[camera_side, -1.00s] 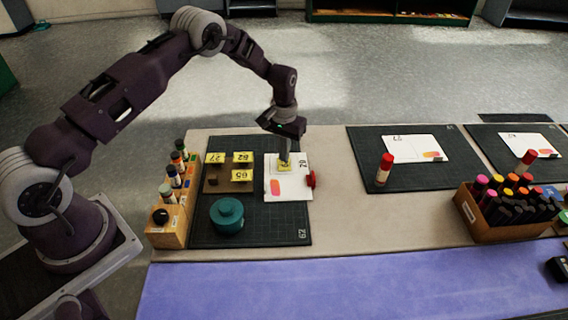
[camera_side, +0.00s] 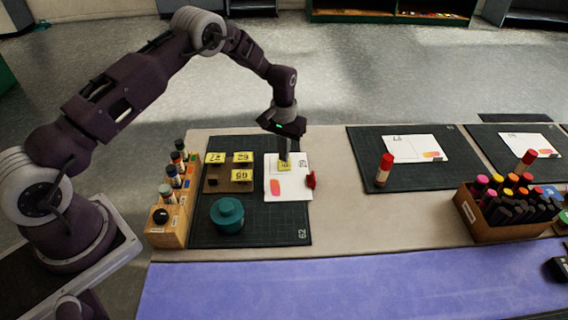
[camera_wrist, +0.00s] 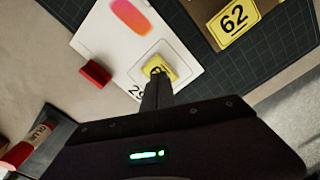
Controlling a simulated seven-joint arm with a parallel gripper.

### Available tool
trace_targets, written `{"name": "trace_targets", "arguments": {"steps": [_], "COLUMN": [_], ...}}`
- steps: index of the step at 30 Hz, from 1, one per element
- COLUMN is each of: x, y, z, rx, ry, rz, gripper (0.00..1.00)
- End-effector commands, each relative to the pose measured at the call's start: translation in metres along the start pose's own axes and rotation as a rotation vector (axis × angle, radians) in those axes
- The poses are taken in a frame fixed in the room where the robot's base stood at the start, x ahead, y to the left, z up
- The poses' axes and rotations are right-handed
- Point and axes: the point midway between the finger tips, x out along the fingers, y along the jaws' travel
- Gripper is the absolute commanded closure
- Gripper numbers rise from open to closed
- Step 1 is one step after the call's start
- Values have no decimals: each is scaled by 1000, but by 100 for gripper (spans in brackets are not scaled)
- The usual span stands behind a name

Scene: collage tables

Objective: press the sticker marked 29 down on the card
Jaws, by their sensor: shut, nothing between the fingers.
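The white card (camera_side: 298,186) lies on the near-left dark mat, with an orange-pink shape and a printed 29. It also shows in the wrist view (camera_wrist: 101,41). A yellow sticker (camera_side: 284,167) lies flat on the card inside an outlined box; it shows in the wrist view (camera_wrist: 158,66) too. Its number is partly hidden by the fingers and I cannot read it fully. My gripper (camera_side: 284,157) is shut and empty, pointing down with its fingertips (camera_wrist: 157,78) at the sticker, apparently touching it.
A brown board (camera_side: 228,187) with several yellow tags sits left of the card. A teal lidded pot (camera_side: 227,214) stands in front. A red object (camera_side: 311,180) is at the card's right edge. A wooden bottle rack (camera_side: 168,226) borders the mat on the left.

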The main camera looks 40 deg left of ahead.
Motion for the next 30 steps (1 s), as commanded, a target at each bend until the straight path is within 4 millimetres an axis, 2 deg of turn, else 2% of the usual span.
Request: {"name": "trace_targets", "arguments": {"steps": [30], "x": [17], "y": [0], "z": [0], "rx": [0], "ry": [0], "rz": [0], "gripper": [100]}}
